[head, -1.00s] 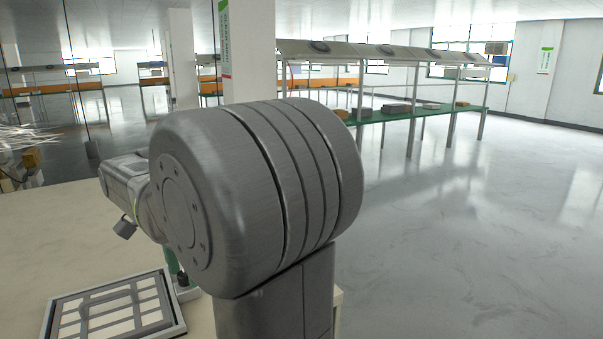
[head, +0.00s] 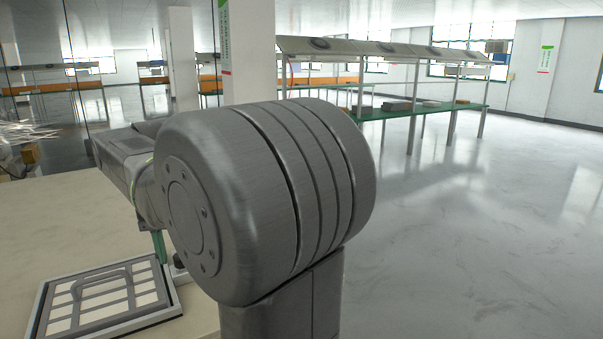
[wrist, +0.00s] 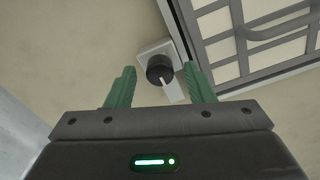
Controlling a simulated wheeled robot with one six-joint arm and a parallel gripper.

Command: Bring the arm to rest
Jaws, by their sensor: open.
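My gripper (wrist: 160,88) is in the wrist view with its two green fingers spread apart. It is open and nothing is held between the fingers. Past the fingertips, a black round knob (wrist: 160,67) on a small light base shows on the pale tabletop, apart from the fingers. In the head view my large grey arm joint fills the middle. It hides most of the arm's far end, and only a bit of green shows beside it.
A framed rack with pale compartments and a handle (head: 176,307) lies on the cream table (head: 40,222) at the lower left; its corner shows in the wrist view (wrist: 222,45). A long green-topped bench (head: 430,109) stands further back. The floor on the right is clear.

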